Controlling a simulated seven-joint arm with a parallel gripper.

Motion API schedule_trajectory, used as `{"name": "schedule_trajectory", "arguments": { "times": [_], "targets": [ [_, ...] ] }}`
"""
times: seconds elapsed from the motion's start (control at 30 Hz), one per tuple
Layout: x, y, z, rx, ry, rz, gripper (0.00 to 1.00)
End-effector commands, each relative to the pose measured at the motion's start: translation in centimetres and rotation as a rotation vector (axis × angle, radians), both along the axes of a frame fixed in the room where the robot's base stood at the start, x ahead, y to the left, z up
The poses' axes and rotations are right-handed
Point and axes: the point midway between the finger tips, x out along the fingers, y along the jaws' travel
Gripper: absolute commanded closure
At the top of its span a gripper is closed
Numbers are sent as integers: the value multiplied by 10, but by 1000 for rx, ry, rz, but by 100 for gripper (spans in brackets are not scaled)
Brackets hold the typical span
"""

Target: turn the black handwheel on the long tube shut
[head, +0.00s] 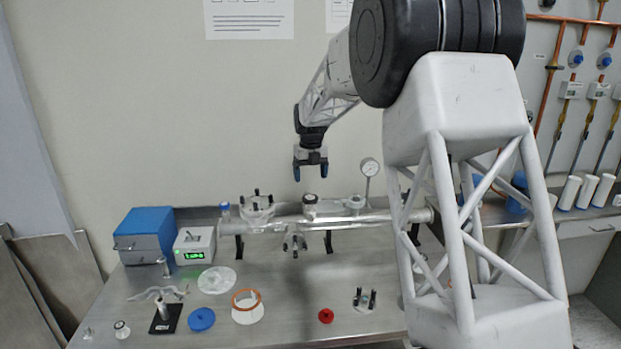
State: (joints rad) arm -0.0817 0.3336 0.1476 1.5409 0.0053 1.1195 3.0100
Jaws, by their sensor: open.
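The long tube (375,217) is a silvery horizontal pipe on black supports, lying across the back of the steel table. A small black handwheel (310,197) sits on top of a fitting near the middle of the tube. My gripper (310,174) points down above the handwheel, open, with its blue-tipped fingers apart and nothing seen between them. A gap shows between the fingertips and the handwheel. How far the handwheel is turned cannot be told at this size.
A round clamped flange (257,206) and a dial gauge (369,167) stand either side of the handwheel. A blue box (146,236) and a green-display meter (194,247) are at left. Loose parts, including a red knob (326,316) and blue disc (201,320), lie in front.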

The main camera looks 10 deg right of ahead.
Motion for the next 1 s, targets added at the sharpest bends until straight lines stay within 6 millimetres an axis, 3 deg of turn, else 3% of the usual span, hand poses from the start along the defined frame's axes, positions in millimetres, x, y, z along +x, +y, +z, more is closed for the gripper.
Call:
{"name": "schedule_trajectory", "arguments": {
  "times": [0.47, 0.67, 1.0],
  "targets": [
    [0, 0, 0, 0, 0, 79, 18],
    [0, 0, -1, 0, -1, 278, 18],
    [0, 0, -1, -1, -3, 763, 18]
  ]
}}
